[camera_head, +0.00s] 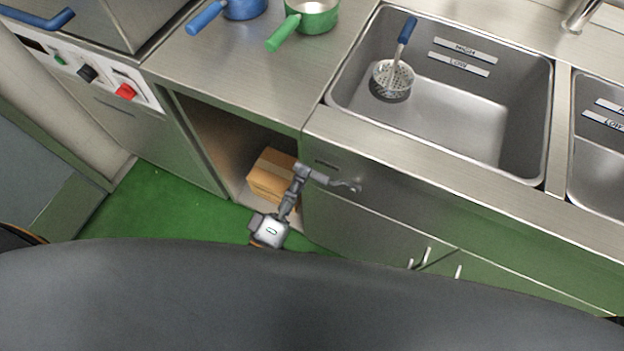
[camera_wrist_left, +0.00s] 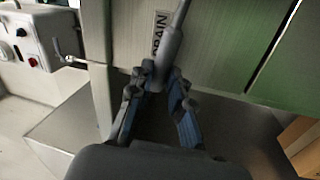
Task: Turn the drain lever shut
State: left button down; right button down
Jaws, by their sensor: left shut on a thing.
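The drain lever (camera_head: 345,185) is a grey rod on the front of the sink cabinet, below the sink. It lies close to level, and its grip end points left. In the left wrist view the lever's thicker grip (camera_wrist_left: 168,50) runs down between my fingers, beside a label reading DRAIN (camera_wrist_left: 160,32). My left gripper (camera_head: 302,172) is shut on the grip end of the lever. Its two fingertips (camera_wrist_left: 152,82) meet around the grip in the left wrist view and partly hide its end. My right gripper is in neither view.
The sink (camera_head: 450,120) holds a skimmer (camera_head: 392,80) with a blue handle. A cardboard box (camera_head: 270,172) sits in the open bay left of the cabinet. A green pan (camera_head: 315,20) and a blue pan (camera_head: 245,8) stand on the counter. Green floor (camera_head: 160,205) is clear at left.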

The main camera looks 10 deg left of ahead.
pick_arm(q)
jog(key=shift+f+n, duration=0.2)
jog(key=shift+n, duration=0.1)
jog(key=c, duration=1.2)
grip_release()
jog(key=v, duration=1.2)
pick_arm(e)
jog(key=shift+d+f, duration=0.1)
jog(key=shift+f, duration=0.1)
pick_arm(q)
jog(key=shift+f, duration=0.1)
